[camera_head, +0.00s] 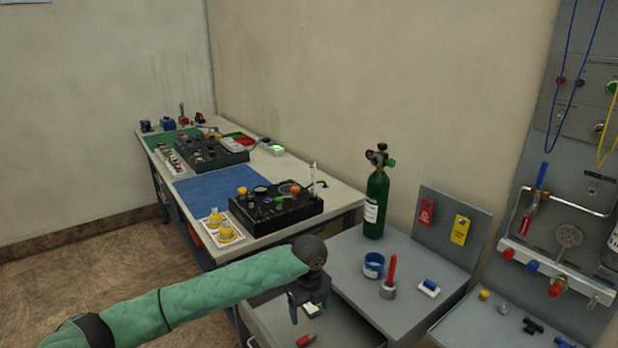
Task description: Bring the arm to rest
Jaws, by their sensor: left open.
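My left arm (215,287), in a green quilted sleeve, reaches in from the lower left. Its dark wrist ends in my left gripper (309,316), which points down over the lower grey surface. The gripper is open. A small white and green item (315,308) shows by the fingers; I cannot tell whether they touch it. A red piece (306,340) lies just below. My right gripper is not in view.
A green cylinder (375,204), a blue cup (373,265) and a red stick in a holder (391,276) stand on the grey bench (345,255) to the right. A long table with a blue mat (222,186) and black consoles is behind. A panel with pipes is at far right.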

